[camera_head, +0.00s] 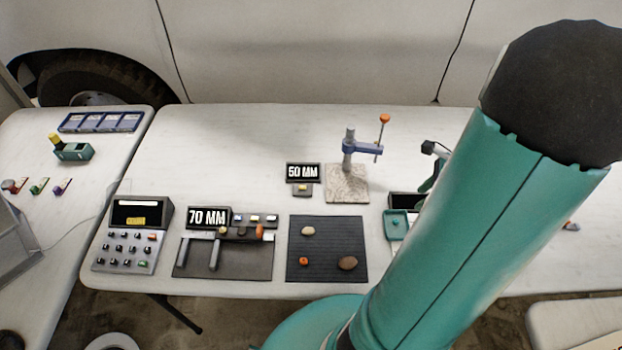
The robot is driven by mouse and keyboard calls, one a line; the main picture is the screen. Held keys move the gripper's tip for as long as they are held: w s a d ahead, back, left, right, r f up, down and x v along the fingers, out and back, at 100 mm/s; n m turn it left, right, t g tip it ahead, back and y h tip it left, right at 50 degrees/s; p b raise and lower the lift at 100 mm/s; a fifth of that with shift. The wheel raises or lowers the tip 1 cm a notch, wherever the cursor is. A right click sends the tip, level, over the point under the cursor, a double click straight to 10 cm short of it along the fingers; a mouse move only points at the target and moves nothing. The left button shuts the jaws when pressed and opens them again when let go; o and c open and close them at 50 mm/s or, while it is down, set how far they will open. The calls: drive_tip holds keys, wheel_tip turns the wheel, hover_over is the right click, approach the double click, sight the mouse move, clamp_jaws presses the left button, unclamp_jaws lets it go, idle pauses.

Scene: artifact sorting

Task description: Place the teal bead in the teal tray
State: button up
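A small teal tray (403,234) lies on the table just right of the dark mat. A small round shape shows inside it, too small to tell what it is. I cannot make out a teal bead for certain. My large teal arm link fills the right side and covers the table beyond the tray. A dark and teal part (430,166) shows past the link's left edge, just above the tray. It seems to be the end of my arm, but its fingers are mostly hidden, so I cannot tell its opening or whether it holds anything.
The dark mat (327,222) bears a cream pebble (308,231), an orange bead (304,261) and a brown stone (347,263). A caliper with a 70 MM display (208,218) and a keypad device (131,236) stand left. A clamp stand (349,160) stands behind.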

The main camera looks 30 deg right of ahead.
drive_tip(key=w+a+r+n+h, duration=0.1)
drive_tip(key=w+a+r+n, duration=0.3)
drive_tip(key=a+r+n, duration=0.3)
drive_tip(key=w+a+r+n+h, duration=0.1)
drive_tip(key=w+a+r+n, duration=0.4)
drive_tip(key=a, duration=0.4)
drive_tip(key=s+a+r+n+t, duration=0.1)
drive_tip(key=s+a+r+n, duration=0.1)
drive_tip(key=a+r+n, duration=0.2)
drive_tip(key=s+a+r+n+t, duration=0.1)
drive_tip(key=a+r+n, duration=0.3)
drive_tip(key=a+n, duration=0.7)
drive_tip(key=shift+s+a+h, duration=0.3)
drive_tip(key=shift+s+a, duration=0.2)
drive_tip(key=shift+a, duration=0.5)
